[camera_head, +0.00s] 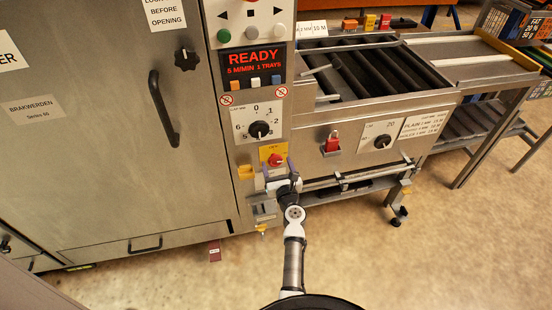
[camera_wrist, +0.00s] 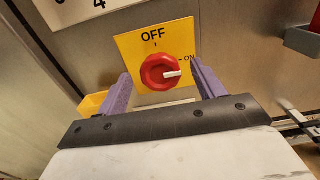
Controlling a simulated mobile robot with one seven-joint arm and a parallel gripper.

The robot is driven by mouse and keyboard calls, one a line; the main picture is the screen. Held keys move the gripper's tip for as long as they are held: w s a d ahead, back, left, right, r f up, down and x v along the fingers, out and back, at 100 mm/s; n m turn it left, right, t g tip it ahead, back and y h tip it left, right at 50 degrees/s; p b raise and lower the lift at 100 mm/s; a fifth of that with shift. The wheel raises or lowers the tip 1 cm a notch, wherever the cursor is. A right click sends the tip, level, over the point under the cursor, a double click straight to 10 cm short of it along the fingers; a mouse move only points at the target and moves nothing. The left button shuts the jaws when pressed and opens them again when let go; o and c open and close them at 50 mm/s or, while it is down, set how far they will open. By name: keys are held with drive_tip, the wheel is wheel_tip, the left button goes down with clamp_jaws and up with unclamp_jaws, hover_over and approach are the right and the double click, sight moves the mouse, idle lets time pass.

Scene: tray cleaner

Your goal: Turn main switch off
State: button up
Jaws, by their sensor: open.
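The main switch (camera_wrist: 158,73) is a red round knob on a yellow plate (camera_wrist: 137,45) marked OFF at the top and ON at the right. Its white pointer is turned to the right, towards ON. In the head view the red knob (camera_head: 275,160) sits low on the machine's control column, below the numbered dial. My gripper (camera_wrist: 160,83) is open, with its two purple fingers on the left and right of the knob in the wrist view. In the head view my gripper (camera_head: 277,176) is just in front of and below the switch. I cannot tell whether the fingers touch the knob.
A numbered black dial (camera_head: 259,129) is above the switch. A display (camera_head: 252,64) reads READY. A yellow holder (camera_wrist: 92,103) is left of the switch. A door handle (camera_head: 163,108) projects at left.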

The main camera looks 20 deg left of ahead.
drive_tip(key=shift+w+a, duration=0.15)
drive_tip(key=shift+w, duration=0.05)
drive_tip(key=c, duration=1)
